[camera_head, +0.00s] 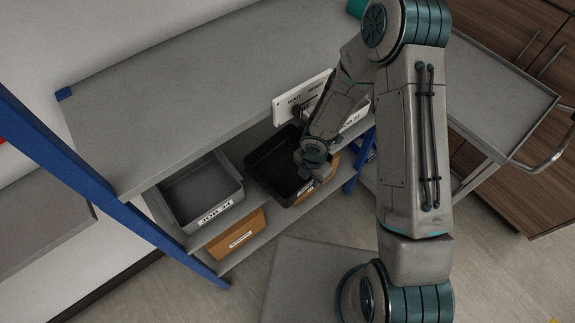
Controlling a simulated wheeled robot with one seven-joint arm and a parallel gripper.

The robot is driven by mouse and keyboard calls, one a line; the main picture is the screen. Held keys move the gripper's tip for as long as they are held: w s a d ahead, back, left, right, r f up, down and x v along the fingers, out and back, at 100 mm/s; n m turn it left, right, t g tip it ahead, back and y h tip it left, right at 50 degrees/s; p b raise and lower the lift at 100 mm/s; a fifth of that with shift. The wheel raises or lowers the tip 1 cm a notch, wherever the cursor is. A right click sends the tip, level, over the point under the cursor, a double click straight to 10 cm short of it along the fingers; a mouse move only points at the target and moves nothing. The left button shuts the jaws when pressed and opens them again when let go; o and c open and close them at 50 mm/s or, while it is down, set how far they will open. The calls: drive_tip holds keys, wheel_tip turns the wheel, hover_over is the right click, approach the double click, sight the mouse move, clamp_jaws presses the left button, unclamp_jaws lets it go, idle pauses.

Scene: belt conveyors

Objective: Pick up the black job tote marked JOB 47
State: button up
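A black tote (268,163) stands on the shelf under the grey worktop, in the middle of the head view. A white label (304,193) shows on its front, partly covered by my arm, and I cannot read its marking. My gripper (312,170) is at the right part of this tote, over or at its front right rim. The fingers are too small and too hidden by the wrist to show whether they are open, shut or touching the tote.
A grey tote (200,190) labelled JOB 34 stands left of the black one. An orange bin (237,238) sits below. The worktop (190,85) overhangs the shelf, with a white sign (290,100) at its edge. A blue post (100,190) stands left, a grey cart (500,95) right.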

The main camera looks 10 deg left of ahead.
sight(309, 188)
drive_tip(key=shift+f, duration=1.95)
clamp_jaws()
drive_tip(key=shift+r, duration=0.1)
